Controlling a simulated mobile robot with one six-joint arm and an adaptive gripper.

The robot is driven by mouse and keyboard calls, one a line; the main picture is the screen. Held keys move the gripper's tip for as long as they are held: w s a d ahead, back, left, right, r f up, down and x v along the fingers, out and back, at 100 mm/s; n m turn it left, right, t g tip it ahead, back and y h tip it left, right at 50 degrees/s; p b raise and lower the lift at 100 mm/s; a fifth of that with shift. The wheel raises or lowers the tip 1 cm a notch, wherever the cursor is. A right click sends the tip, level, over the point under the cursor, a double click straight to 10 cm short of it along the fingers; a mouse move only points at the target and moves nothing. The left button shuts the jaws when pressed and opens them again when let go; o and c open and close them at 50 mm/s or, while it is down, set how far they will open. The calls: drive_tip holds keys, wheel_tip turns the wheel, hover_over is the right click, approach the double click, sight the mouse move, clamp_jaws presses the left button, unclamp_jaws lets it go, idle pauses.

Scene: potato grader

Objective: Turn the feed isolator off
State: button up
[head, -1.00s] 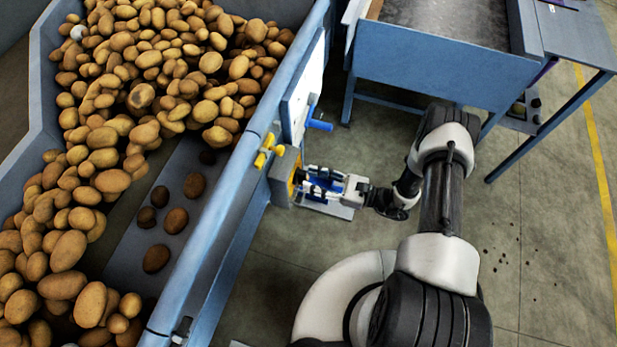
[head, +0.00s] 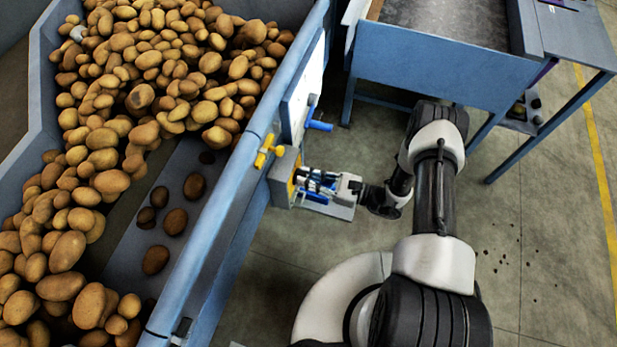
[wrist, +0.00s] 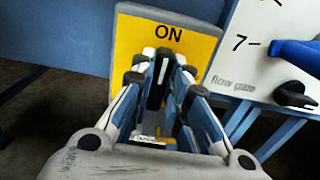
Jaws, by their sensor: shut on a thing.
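The feed isolator (head: 281,182) is a grey box with a yellow face on the side of the blue potato hopper. In the wrist view its yellow plate (wrist: 205,47) reads ON at the top. A black handle (wrist: 158,78) stands about upright in that view, its upper end just below the ON mark. My gripper (wrist: 163,77) has its fingers on either side of this handle and is shut on it. In the head view my gripper (head: 299,178) reaches the isolator face from the right. The lower part of the plate is hidden behind my fingers.
A white flow gate panel (wrist: 258,45) with a blue lever (wrist: 298,54) and black knob is close to the right in the wrist view. A yellow valve handle (head: 265,151) sits above the isolator. The hopper (head: 226,184) holds many potatoes. Open floor lies at right.

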drive_tip(key=shift+m, duration=0.3)
clamp_jaws()
drive_tip(key=m+b, duration=0.2)
drive_tip(key=m, duration=0.3)
drive_tip(key=m+b, duration=0.2)
drive_tip(key=m, duration=0.4)
drive_tip(key=m+b, duration=0.2)
drive_tip(key=m, duration=0.4)
drive_tip(key=shift+w+d+f, duration=0.1)
drive_tip(key=shift+w+f, duration=0.2)
drive_tip(key=shift+f, duration=0.05)
drive_tip(key=shift+m, duration=0.3)
drive_tip(key=o, duration=0.8)
unclamp_jaws()
